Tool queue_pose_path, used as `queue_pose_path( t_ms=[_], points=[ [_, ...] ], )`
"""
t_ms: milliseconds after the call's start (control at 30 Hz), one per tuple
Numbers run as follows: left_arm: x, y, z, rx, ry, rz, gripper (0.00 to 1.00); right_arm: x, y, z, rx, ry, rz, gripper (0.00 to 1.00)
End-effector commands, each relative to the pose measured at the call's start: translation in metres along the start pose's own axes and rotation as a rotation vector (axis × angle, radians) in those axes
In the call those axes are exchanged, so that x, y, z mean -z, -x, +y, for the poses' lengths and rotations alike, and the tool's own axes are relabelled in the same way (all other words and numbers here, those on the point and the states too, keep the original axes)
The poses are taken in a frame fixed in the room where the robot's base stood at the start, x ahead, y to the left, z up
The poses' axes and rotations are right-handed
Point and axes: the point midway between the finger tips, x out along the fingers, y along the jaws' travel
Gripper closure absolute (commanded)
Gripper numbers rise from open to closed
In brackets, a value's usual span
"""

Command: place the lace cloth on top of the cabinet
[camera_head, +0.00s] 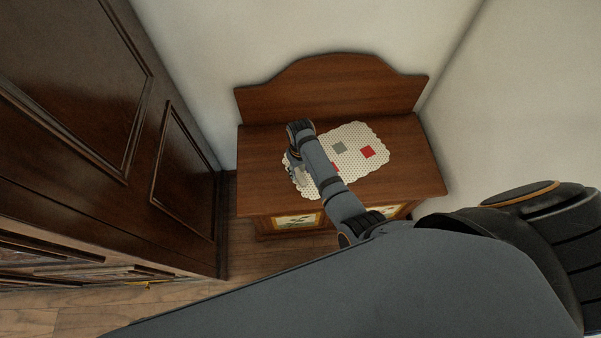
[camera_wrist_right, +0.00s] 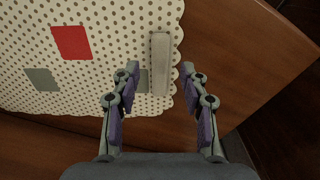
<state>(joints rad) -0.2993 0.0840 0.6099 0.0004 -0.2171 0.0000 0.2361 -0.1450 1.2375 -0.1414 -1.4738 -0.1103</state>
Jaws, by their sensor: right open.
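The lace cloth (camera_head: 352,138) lies spread flat on the wooden cabinet top (camera_head: 262,165). It is cream with dark dots, a scalloped edge and red and grey patches; it also shows in the right wrist view (camera_wrist_right: 110,50). A pale grey bar (camera_wrist_right: 160,60) lies along the cloth's edge. My right gripper (camera_wrist_right: 158,72) is open over that edge, its two fingers on either side of the bar's near end. In the head view the right gripper (camera_head: 297,172) is at the cloth's left side, and my arm covers part of the cloth. My left gripper is not in view.
A raised wooden backboard (camera_head: 335,90) stands at the rear of the cabinet, against the wall. A large dark armoire (camera_head: 130,130) stands close on the left. A wall rises on the right. The cabinet top is bare around the cloth.

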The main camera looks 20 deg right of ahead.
Motion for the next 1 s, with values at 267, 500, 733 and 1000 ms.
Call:
queue_pose_path(
  t_ms=[267, 500, 733, 1000],
  points=[
    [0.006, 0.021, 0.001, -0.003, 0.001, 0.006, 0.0, 0.001, 0.068, 0.0, -0.001, 0.0, 0.002, 0.56],
    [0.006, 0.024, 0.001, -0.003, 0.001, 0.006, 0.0, 0.0, 0.086, 0.0, 0.0, 0.001, -0.001, 0.56],
    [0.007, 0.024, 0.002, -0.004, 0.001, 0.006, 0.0, 0.0, 0.085, 0.0, 0.0, 0.001, -0.001, 0.56],
    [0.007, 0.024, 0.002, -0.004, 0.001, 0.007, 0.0, 0.0, 0.085, 0.0, -0.001, 0.0, 0.0, 0.56]
  ],
)
